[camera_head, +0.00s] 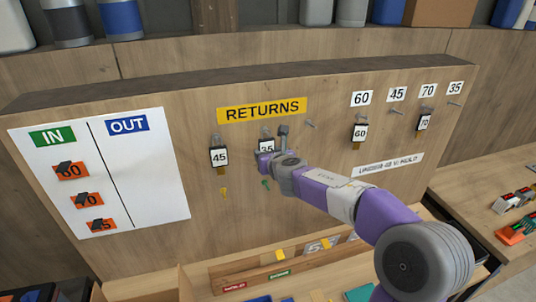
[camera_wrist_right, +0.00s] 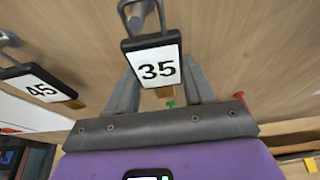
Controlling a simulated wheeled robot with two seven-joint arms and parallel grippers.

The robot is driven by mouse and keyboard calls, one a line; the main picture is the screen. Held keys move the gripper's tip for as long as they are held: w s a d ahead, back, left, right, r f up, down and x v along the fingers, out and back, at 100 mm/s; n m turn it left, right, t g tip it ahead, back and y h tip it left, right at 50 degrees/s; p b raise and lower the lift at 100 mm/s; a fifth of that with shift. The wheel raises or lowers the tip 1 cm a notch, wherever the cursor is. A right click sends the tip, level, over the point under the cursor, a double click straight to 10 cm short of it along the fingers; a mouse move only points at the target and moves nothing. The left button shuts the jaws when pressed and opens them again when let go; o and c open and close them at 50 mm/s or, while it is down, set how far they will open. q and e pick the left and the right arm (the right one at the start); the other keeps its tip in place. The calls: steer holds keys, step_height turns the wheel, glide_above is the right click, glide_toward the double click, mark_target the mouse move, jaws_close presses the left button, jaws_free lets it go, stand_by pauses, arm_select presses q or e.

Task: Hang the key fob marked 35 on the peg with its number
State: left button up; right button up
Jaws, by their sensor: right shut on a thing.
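The key fob marked 35 (camera_head: 267,148) is at a peg under the yellow RETURNS sign, partly hidden by my right gripper (camera_head: 272,157). In the right wrist view the fob (camera_wrist_right: 155,66) is white with a black frame, its wire loop around the end of a grey peg (camera_wrist_right: 141,14). My right gripper (camera_wrist_right: 160,84) is shut on the fob, one finger on each side. The 35 label (camera_head: 456,88) is at the far right of the board, with a bare peg (camera_head: 452,102) below it. My left gripper is not in view.
Fob 45 (camera_head: 219,156) hangs just left of fob 35. A bare peg (camera_head: 311,124) is to the right. Fobs 60 (camera_head: 360,133) and 70 (camera_head: 424,122) hang under the labels 60 and 70; the 45 peg (camera_head: 391,111) is bare. A trough with signs (camera_head: 280,274) lies below.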

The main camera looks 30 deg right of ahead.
steer(key=c, duration=0.5)
steer(key=shift+o, duration=0.2)
steer(key=shift+r, duration=0.1)
steer(key=shift+r, duration=0.1)
steer(key=shift+r+p, duration=0.2)
steer(key=shift+p, duration=0.1)
steer(key=v, duration=0.4)
steer(key=shift+s+a+f, duration=0.1)
steer(key=shift+s+f, duration=0.05)
steer(key=shift+s, duration=0.35)
steer(key=shift+s, duration=0.1)
